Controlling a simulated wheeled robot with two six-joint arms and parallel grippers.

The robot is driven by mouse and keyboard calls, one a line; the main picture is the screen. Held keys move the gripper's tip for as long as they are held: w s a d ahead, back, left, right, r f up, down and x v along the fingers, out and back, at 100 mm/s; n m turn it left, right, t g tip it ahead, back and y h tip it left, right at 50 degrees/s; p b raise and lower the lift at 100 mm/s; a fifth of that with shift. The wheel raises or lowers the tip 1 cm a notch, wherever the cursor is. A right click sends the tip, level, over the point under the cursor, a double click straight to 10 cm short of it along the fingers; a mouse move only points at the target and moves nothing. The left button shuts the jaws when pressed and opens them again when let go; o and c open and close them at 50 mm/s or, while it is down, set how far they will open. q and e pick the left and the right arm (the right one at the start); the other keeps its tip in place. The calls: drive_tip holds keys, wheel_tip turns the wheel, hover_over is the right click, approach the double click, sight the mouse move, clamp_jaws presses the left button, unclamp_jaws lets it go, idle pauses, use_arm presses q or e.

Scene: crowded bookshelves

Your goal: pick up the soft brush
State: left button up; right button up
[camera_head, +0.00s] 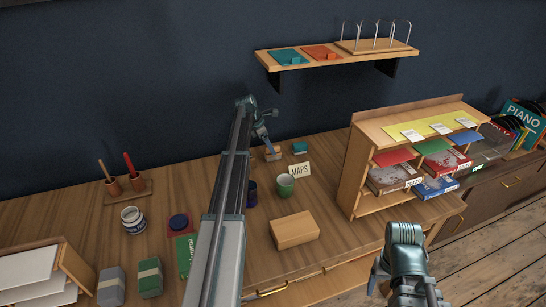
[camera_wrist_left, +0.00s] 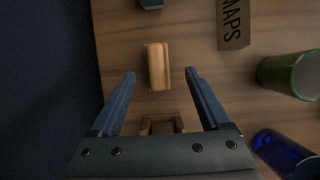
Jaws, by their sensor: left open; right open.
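The soft brush appears to be the small tan wooden block (camera_head: 273,154) on the worktop near the back wall. It also shows in the left wrist view (camera_wrist_left: 157,60), lying lengthwise between and slightly beyond the fingertips; its bristles cannot be made out. My left gripper (camera_head: 265,140) is open, pointing down over it, with a finger on either side in the wrist view (camera_wrist_left: 160,74) and nothing clamped. My right gripper (camera_head: 408,290) is open at the bottom edge of the head view, far from the brush; its fingertips are cut off.
A MAPS sign (camera_head: 299,170), a green cup (camera_head: 285,185) and a dark blue cup (camera_head: 251,193) stand close to the brush. A small teal block (camera_head: 299,148) lies to its right. A wooden box (camera_head: 295,230) sits nearer the front edge. A wall shelf (camera_head: 335,56) hangs above.

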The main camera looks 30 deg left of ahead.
use_arm(q)
drive_tip(key=b+x, duration=0.1)
drive_tip(key=x, duration=0.1)
drive_tip(key=b+x, duration=0.2)
drive_tip(key=shift+w, duration=0.3)
drive_tip(key=shift+c, duration=0.2)
clamp_jaws()
